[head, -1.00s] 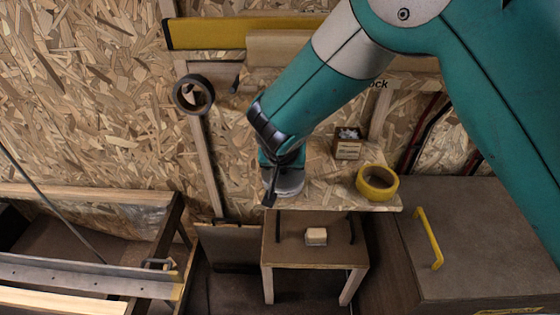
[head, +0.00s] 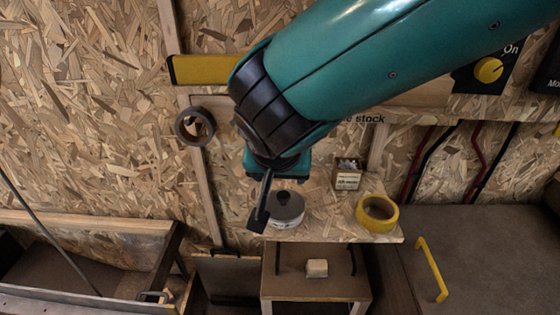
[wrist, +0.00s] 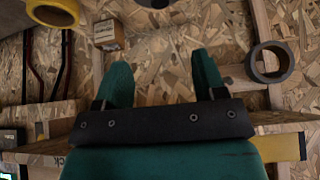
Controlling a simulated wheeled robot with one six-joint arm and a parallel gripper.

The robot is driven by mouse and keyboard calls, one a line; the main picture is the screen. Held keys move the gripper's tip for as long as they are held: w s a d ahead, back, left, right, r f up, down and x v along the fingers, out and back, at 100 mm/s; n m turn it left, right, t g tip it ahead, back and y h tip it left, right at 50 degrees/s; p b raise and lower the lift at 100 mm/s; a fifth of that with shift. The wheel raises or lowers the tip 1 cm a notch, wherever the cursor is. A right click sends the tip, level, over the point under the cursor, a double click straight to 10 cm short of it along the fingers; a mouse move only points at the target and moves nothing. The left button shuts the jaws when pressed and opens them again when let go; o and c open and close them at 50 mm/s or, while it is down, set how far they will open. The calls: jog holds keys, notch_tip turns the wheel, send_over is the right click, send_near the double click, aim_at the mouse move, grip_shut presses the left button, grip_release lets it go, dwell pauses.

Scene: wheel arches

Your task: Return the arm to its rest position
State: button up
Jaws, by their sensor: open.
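My teal arm reaches down from the upper right in the head view. My gripper (head: 262,205) is over the left part of the wooden shelf (head: 325,222), close to a round grey-and-white container (head: 286,208) with a dark knob on top. Most of the gripper is hidden behind the wrist in that view. In the wrist view my gripper (wrist: 162,75) shows two teal fingers wide apart, with nothing between them but chipboard behind.
A yellow tape roll (head: 377,214) and a small box (head: 347,174) stand on the shelf. A dark tape roll (head: 195,126) is on the wall at left. A stool (head: 290,284) with a small block (head: 317,268) stands below. A brown cabinet (head: 480,250) is at right.

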jog(key=s+d+r+n+g+y+p, duration=0.2)
jog(key=s+d+r+n+g+p, duration=0.15)
jog(key=s+d+r+p, duration=0.5)
jog(key=s+d+r+n+g+y+p, duration=0.1)
jog(key=s+d+r+n+g+y, duration=0.1)
jog(key=s+d+r, duration=0.4)
jog(key=s+r+n+g, duration=0.1)
jog(key=s+n, duration=0.1)
jog(key=s, duration=0.2)
jog(key=shift+d+n+y, duration=0.25)
jog(key=shift+n+y, duration=0.1)
jog(key=shift+y, duration=0.05)
